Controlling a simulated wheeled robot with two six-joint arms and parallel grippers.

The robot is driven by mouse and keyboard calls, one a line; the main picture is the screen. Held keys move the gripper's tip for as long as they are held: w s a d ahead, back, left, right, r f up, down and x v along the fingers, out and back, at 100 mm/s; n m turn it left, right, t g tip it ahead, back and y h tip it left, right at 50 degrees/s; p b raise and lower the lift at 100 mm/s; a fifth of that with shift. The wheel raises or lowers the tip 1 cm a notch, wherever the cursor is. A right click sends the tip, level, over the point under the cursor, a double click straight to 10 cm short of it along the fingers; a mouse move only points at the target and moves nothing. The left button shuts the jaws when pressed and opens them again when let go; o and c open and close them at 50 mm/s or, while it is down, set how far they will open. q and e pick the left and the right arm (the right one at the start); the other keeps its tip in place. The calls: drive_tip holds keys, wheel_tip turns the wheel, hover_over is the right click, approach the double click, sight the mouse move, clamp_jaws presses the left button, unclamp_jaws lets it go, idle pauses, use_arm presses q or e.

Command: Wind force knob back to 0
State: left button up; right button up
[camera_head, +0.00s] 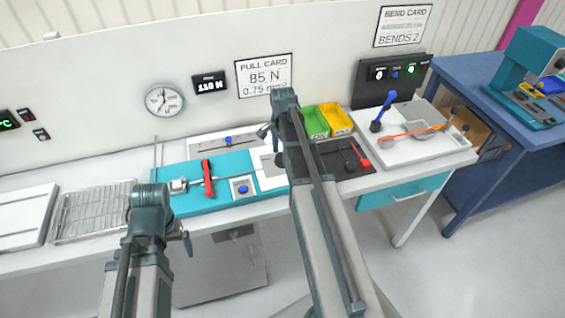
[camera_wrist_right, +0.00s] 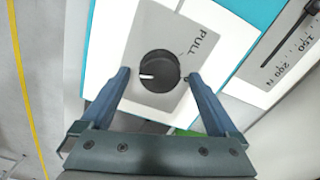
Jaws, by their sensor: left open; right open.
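The force knob (camera_wrist_right: 165,63) is round and black with a white pointer line towards the left of the right wrist view. It sits on a grey plate (camera_wrist_right: 178,25) marked PULL; a small mark at its right, perhaps a 0, is partly covered by a finger. My right gripper (camera_wrist_right: 159,77) is open, one finger on each side of the knob; I cannot tell if they touch it. In the head view my right arm mostly hides the knob. My left gripper (camera_head: 187,238) is open and empty in front of the bench. A black display (camera_head: 210,84) reads about 110 N.
The teal pull rig (camera_head: 175,203) has a red lever (camera_head: 208,178) and a blue button (camera_head: 243,189). Green (camera_head: 314,122) and yellow (camera_head: 338,119) bins and a white bending station (camera_head: 440,152) stand to the right. A wire rack (camera_head: 93,212) lies at left.

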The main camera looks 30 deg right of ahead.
drive_tip(key=shift+f, duration=0.5)
use_arm(q)
drive_tip(key=shift+f, duration=0.5)
use_arm(e)
drive_tip(key=shift+c, duration=0.3)
drive_tip(key=c, duration=1.3)
drive_tip(key=shift+n, duration=0.3)
